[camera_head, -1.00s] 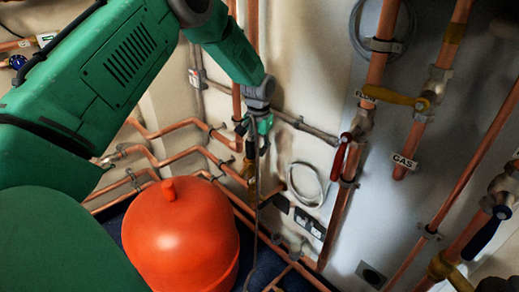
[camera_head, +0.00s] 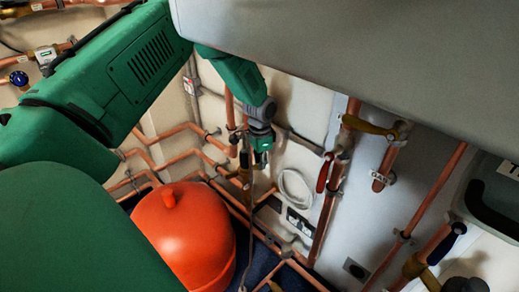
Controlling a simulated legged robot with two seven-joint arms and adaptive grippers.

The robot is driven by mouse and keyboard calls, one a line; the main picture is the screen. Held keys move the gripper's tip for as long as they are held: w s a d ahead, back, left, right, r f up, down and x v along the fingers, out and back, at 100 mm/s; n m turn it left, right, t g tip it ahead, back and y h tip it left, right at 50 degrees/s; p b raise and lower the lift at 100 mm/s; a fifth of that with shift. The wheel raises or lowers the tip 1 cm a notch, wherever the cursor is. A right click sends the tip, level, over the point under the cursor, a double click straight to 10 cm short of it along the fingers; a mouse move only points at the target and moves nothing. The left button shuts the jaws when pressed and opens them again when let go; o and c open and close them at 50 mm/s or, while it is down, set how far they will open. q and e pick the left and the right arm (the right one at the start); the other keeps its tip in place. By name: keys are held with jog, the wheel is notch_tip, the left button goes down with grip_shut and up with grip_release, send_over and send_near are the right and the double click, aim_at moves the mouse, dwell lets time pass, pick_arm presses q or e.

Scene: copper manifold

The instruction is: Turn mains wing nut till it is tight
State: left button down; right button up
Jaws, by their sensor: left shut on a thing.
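My left gripper (camera_head: 260,158) reaches down from my green arm to the copper pipework low on the back wall. It is shut on a small part beside the brass fitting (camera_head: 244,172) on the vertical copper pipe. That part, apparently the mains wing nut, is hidden by the fingers, so its angle and tightness cannot be told. My right gripper is not in view.
An orange-red vessel (camera_head: 188,238) stands close below my left arm. A red lever valve (camera_head: 325,172) and a yellow lever valve (camera_head: 375,129) sit on pipes to the right. A large grey casing (camera_head: 350,50) fills the upper right. Copper pipes crowd the wall.

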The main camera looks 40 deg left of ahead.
pick_arm(q)
jog(key=shift+s+d+r+m+p, duration=0.1)
jog(key=shift+s+d+m+p, duration=0.35)
jog(key=shift+m, duration=0.75)
jog(key=shift+s+d+r+m+p, duration=0.1)
jog(key=shift+d+m+p, duration=0.1)
jog(key=shift+m+p, duration=0.75)
jog(key=shift+s+d+r+m+p, duration=0.1)
jog(key=shift+s+d+m+p, duration=0.2)
jog(key=shift+m, duration=1.15)
jog(key=shift+f, duration=0.1)
jog(key=c, duration=1.8)
grip_release()
jog(key=shift+o, duration=0.9)
jog(key=shift+s+d, duration=0.1)
jog(key=shift+s+f, duration=0.1)
